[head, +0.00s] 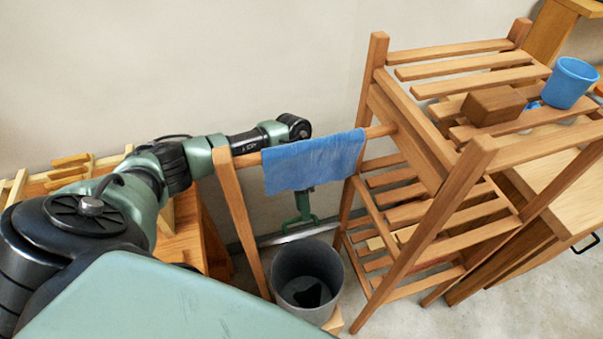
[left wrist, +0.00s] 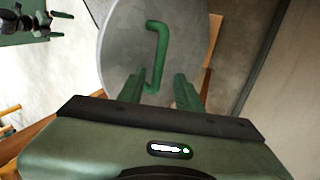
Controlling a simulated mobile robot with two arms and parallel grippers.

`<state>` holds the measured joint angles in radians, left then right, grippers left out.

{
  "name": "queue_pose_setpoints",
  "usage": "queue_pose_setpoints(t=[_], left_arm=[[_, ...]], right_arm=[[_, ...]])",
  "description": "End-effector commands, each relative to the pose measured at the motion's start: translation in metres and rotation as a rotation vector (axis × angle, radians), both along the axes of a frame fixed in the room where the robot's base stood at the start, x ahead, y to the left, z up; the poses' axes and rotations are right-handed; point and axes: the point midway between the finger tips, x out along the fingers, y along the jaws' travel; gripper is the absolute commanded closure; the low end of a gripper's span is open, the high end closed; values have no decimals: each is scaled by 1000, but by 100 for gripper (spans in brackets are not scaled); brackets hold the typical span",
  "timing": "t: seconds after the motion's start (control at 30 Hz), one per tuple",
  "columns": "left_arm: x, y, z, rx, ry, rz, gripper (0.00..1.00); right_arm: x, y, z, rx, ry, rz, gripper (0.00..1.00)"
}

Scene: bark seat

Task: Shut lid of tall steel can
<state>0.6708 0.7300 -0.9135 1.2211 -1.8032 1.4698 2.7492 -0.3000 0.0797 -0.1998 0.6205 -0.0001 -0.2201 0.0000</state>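The tall steel can (head: 306,279) stands on the floor, its mouth open and its inside visible from above. Its round grey lid (head: 297,234) is raised at the back of the can, seen nearly edge-on. In the left wrist view the lid (left wrist: 120,50) faces me with a green bar handle (left wrist: 155,45). My left gripper (left wrist: 158,80) is open, its two fingers apart on either side of the handle's lower end; contact cannot be told. In the head view a blue cloth hides much of that gripper. My right gripper (left wrist: 57,25) shows small and looks open and empty.
The blue cloth (head: 314,160) hangs on a wooden rail (head: 246,158) just above the can. A slatted wooden rack (head: 452,190) stands close on the right, with a blue cup (head: 569,83) and a wooden block (head: 492,105) on top. Wooden furniture (head: 180,235) stands left.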

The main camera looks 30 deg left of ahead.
Motion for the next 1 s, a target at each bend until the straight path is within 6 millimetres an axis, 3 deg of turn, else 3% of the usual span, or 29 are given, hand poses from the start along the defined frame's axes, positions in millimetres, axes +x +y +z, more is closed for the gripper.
queue_pose_setpoints(t=[0.27, 0.7, 1.0], left_arm=[[2, 2, 3, 0, -1, 0, 66], [17, 20, 62, 0, -2, 1, 66], [19, 23, 72, 0, 0, 0, 66]], right_arm=[[0, 0, -1, 0, 0, 0, 0], [0, 0, -14, 0, 0, 0, 0], [0, 0, -15, 0, 1, 0, 0]])
